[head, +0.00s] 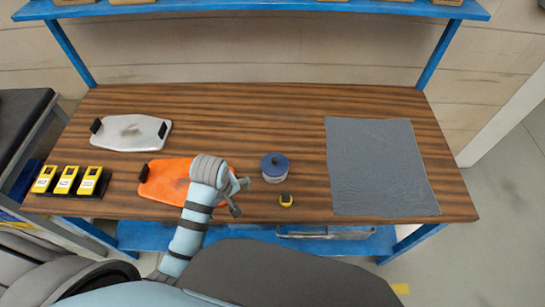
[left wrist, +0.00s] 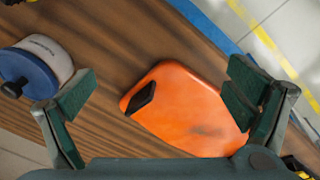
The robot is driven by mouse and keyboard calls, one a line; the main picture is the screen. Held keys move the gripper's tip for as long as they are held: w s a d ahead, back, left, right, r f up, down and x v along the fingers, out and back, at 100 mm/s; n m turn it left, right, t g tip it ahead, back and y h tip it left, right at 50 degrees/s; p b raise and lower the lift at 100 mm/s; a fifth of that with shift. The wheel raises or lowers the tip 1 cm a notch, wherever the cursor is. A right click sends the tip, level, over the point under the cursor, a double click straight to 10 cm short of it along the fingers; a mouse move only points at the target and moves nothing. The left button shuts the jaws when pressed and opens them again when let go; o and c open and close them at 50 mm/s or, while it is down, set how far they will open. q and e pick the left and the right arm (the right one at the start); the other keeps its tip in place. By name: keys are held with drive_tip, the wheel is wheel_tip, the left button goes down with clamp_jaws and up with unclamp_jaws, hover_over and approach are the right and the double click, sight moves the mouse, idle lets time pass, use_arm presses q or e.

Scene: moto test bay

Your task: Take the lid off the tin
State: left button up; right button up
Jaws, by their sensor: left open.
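The tin (head: 275,179) stands upright near the middle of the wooden workbench, with a dark blue lid (head: 274,161) on it that has a small dark knob on top. In the left wrist view the pale tin (left wrist: 48,50) and the blue lid (left wrist: 32,78) show at the left edge, partly cut off and next to one finger. My left gripper (head: 238,197) is open and empty, to the left of the tin and a little nearer the front edge. Its spread fingers also show in the left wrist view (left wrist: 158,95). My right gripper is not in view.
An orange board (head: 160,185) with a black grip lies partly behind my left arm. A white board (head: 125,142) lies farther back. Yellow devices (head: 67,180) stand at left; a grey mat (head: 380,165) lies at right.

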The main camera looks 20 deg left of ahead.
use_arm(q)
drive_tip(key=w+d+r+n+g, duration=0.1)
drive_tip(key=w+d+r+n, duration=0.15)
drive_tip(key=w+n, duration=0.2)
drive_tip(key=w+d+r+n, duration=0.2)
drive_tip(key=w+r+n, duration=0.15)
drive_tip(key=w, duration=0.25)
wheel_tip(320, 180, up, 6)
drive_tip(key=n+g+b, duration=0.1)
drive_tip(key=n+b, duration=0.2)
drive_tip(key=n, duration=0.2)
hover_over(272, 160)
drive_tip(key=shift+h, duration=0.3)
drive_tip(key=f+b, duration=0.1)
drive_tip(key=f, duration=1.1)
drive_tip(key=shift+w+f+b, duration=0.2)
drive_tip(key=shift+b, duration=0.1)
drive_tip(key=shift+r, duration=0.1)
drive_tip(key=c, duration=1.2)
drive_tip(key=shift+s+d+r, duration=0.1)
drive_tip(key=shift+s+r, duration=0.05)
drive_tip(key=shift+s, duration=0.25)
drive_tip(key=c, duration=0.6)
drive_tip(key=shift+c, duration=0.3)
drive_tip(key=shift+c, duration=0.4)
